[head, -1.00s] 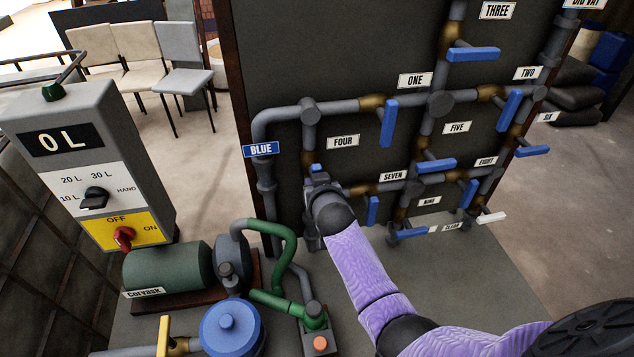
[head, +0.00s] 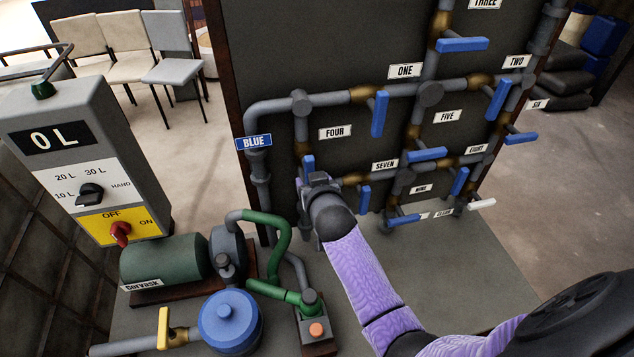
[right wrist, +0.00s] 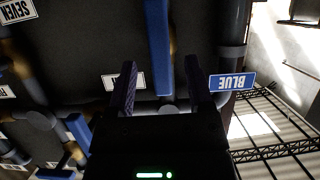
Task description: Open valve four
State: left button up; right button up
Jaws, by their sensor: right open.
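Valve four's blue handle (head: 308,164) shows below and left of the FOUR label (head: 335,132), on the left vertical pipe. Its upper part hangs downward; my right gripper hides the lower part. My right gripper (head: 314,180) is open in front of the panel at this handle. In the right wrist view, which is upside down, a long blue handle (right wrist: 158,45) appears between the two spread fingers (right wrist: 160,75), with a gap on each side. I cannot tell how deep it sits between them. My left gripper is out of view.
Valve seven's blue handle (head: 364,198) hangs close to the right of my gripper. The BLUE sign (head: 254,141) is on the left pipe. A green pump motor (head: 165,257), a blue-lidded pot (head: 230,322) and a control box (head: 80,160) stand at left.

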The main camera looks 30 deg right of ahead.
jog(key=v, duration=0.6)
jog(key=shift+p, duration=0.4)
jog(key=shift+w, duration=0.1)
